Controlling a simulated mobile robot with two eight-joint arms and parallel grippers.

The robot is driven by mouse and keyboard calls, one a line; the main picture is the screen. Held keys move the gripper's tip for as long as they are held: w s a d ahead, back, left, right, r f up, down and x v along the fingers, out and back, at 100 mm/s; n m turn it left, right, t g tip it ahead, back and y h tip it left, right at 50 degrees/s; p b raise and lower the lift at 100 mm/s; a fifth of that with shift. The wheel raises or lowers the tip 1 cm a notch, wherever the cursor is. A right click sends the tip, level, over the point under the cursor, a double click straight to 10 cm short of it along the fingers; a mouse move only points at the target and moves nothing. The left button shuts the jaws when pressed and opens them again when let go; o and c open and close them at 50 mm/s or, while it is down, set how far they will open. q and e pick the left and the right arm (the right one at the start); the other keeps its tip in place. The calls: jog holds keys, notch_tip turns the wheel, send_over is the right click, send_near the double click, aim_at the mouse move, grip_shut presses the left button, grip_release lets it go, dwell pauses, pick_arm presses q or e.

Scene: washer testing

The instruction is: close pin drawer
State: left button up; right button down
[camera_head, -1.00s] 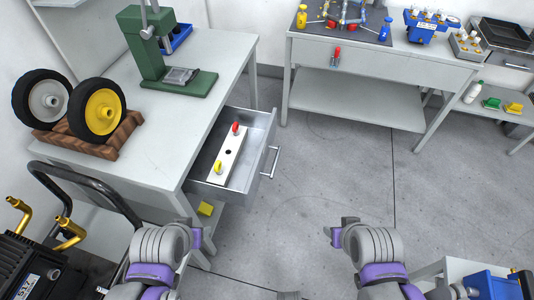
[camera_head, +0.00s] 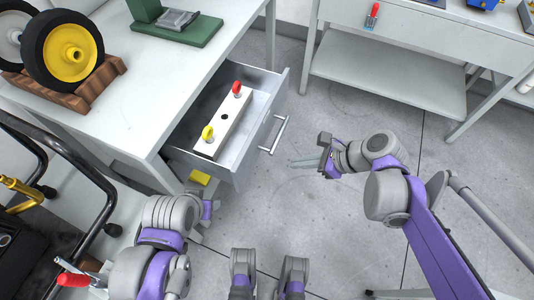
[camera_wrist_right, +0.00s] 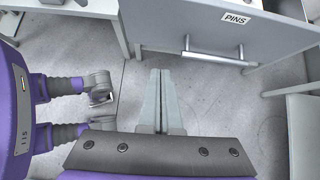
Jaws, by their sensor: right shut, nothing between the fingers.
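The pin drawer (camera_head: 237,165) is pulled out from the left grey table. A white block (camera_head: 224,124) with a red pin and a yellow pin lies inside it. Its bar handle (camera_head: 272,134) is on the front panel. In the right wrist view the drawer front (camera_wrist_right: 205,28) carries a "PINS" label, with the handle (camera_wrist_right: 215,58) below it. My right gripper (camera_head: 291,163) is shut and empty, in front of the drawer and apart from the handle; its fingers (camera_wrist_right: 160,75) point toward the panel. My left gripper (camera_head: 208,208) is near the table's front corner, fingers hidden.
The left table (camera_head: 130,110) holds a green stand (camera_head: 185,30) and wheels on a wooden block (camera_head: 75,85). A second table (camera_head: 420,40) stands at the back right. A black cart frame (camera_head: 60,150) is at the left. Floor right of the drawer is clear.

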aim_at(250, 159)
jog(key=b+x, duration=0.1)
jog(key=x, duration=0.3)
jog(key=a+r+b+x, duration=0.1)
jog(key=x, duration=0.3)
jog(key=b+x, duration=0.1)
jog(key=x, duration=0.3)
jog(key=shift+w+a+r, duration=0.25)
jog(key=shift+w+a, duration=0.05)
jog(key=shift+a, duration=0.2)
jog(key=shift+w+a, duration=0.2)
jog(key=shift+a, duration=0.25)
jog(key=shift+w+a, duration=0.2)
jog(key=shift+a, duration=0.55)
jog(key=w+a, duration=0.2)
jog(key=a, duration=0.6)
jog(key=w+a+p, duration=0.1)
jog(key=w+a, duration=0.2)
jog(key=a, duration=0.4)
jog(key=w+a, duration=0.2)
jog(key=a, duration=0.6)
jog(key=shift+w+a, duration=0.35)
jog(key=shift+a, duration=0.05)
jog(key=shift+a+r, duration=0.1)
jog(key=shift+a+r+p, duration=0.1)
jog(key=shift+p, duration=0.2)
